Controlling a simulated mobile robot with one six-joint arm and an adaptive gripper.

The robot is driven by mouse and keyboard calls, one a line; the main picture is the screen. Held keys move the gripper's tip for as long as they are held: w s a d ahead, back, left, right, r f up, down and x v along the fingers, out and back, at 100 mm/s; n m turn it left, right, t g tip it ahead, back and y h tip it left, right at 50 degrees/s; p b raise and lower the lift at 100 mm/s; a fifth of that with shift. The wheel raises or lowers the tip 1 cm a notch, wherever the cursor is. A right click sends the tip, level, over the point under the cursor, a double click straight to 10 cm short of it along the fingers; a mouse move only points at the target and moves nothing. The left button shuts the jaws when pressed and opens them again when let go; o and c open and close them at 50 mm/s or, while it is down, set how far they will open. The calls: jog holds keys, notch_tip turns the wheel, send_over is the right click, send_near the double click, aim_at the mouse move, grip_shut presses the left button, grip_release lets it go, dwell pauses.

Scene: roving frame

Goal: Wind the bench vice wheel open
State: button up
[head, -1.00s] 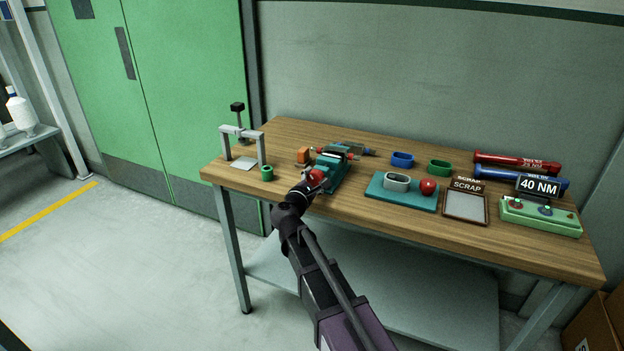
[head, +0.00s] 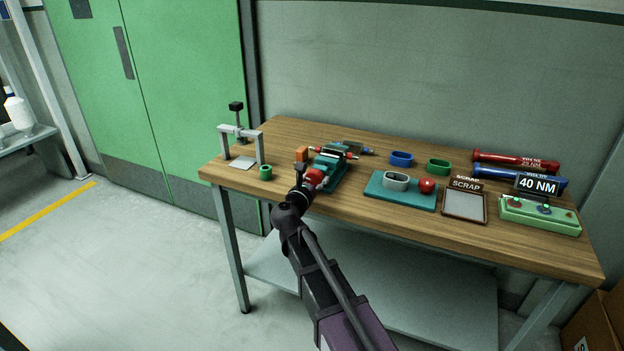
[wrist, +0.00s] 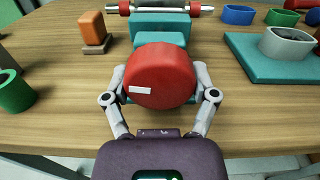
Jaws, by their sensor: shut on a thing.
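The bench vice (head: 332,170) has a teal body and sits near the front edge of the wooden bench, left of its middle. Its red wheel (wrist: 160,76) faces the wrist camera and carries a short white mark at its left side. My gripper (wrist: 161,92) is shut on the wheel, one finger at its left rim and one at its right. In the head view my gripper (head: 308,186) is at the vice's front end and partly hides the wheel (head: 316,176). A metal bar (wrist: 160,8) lies across the vice's far part.
An orange block on a dark base (wrist: 93,32) and a green cup (head: 265,172) stand left of the vice. A press frame (head: 240,142) stands at the bench's left end.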

jog(key=shift+a+n, duration=0.15)
jog(key=shift+n, duration=0.45)
jog(key=o, duration=1)
jog(key=shift+v, duration=6)
